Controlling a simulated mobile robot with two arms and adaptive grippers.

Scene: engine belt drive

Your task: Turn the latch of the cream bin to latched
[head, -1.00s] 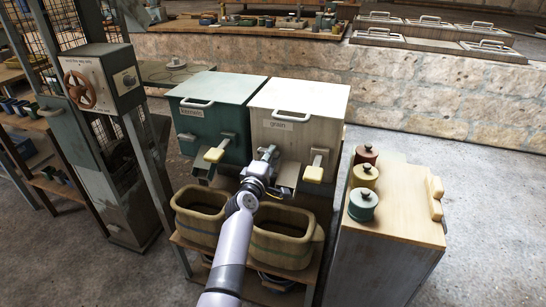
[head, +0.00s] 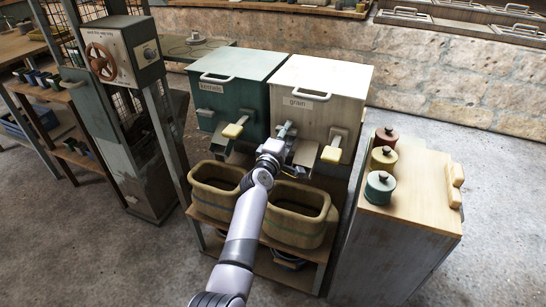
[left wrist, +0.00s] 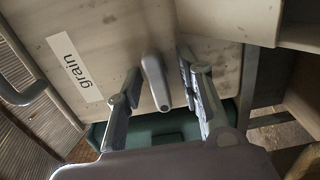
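The cream bin (head: 323,85), labelled "grain", stands to the right of a green bin. In the left wrist view its pale front (left wrist: 110,45) fills the upper left, with the label turned sideways. A small grey bar-shaped latch (left wrist: 155,82) stands out from that front. My left gripper (head: 286,131) is in front of the lower left of the bin's front. In the left wrist view its two fingers (left wrist: 160,72) are apart, one on each side of the latch, with gaps showing. In the head view the gripper largely hides the latch. My right gripper is in neither view.
The green bin (head: 235,70) is close on the left. Two wooden tubs (head: 297,213) stand below. A cabinet with several lidded jars (head: 380,186) is at right.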

